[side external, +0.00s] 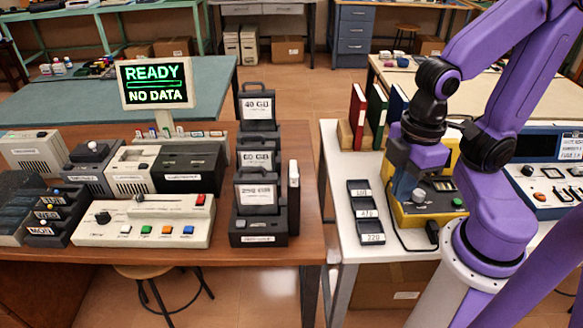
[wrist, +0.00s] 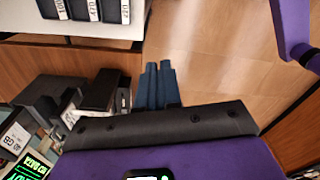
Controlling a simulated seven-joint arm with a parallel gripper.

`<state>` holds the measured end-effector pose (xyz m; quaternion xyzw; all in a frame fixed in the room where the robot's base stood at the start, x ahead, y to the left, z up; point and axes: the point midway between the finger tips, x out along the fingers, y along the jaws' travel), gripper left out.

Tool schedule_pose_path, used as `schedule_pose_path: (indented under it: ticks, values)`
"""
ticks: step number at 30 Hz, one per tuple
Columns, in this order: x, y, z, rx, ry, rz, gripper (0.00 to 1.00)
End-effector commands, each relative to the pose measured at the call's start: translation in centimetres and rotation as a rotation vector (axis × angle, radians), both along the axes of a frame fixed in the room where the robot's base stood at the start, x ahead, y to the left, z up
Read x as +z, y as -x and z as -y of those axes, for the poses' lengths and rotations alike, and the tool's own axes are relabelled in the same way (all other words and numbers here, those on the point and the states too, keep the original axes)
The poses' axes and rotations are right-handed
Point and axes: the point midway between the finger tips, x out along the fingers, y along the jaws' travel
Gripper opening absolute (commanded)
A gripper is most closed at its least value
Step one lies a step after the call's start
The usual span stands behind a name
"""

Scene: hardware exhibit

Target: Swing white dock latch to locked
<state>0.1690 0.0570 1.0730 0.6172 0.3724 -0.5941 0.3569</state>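A white dock (side external: 145,222) lies at the front of the wooden table. In the side view the fingertips are not clear; my purple hand is above the white table, right of the dock.
A monitor (side external: 155,84) reads READY, NO DATA. The black rack (side external: 258,226) with labelled cartridges stands right of the white dock. The white table (side external: 345,232) bears labelled black blocks (side external: 366,212), binders (side external: 377,118) and a yellow device (side external: 425,208). A floor gap separates the tables.

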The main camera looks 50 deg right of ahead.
Motion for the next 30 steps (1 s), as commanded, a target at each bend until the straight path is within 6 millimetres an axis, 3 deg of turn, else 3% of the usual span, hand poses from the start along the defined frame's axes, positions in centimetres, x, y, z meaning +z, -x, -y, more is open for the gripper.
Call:
schedule_pose_path:
  ticks: [5,15,24,30]
  values:
    - [0.9,-2.8,-1.8,-0.064,-0.038,0.020,0.00]
    - [3.3,-11.8,-5.4,-0.246,-0.142,0.095,0.00]
    - [5.4,-19.4,-6.5,-0.389,-0.212,0.172,0.00]
    - [6.1,-22.2,-6.5,-0.439,-0.234,0.203,0.00]
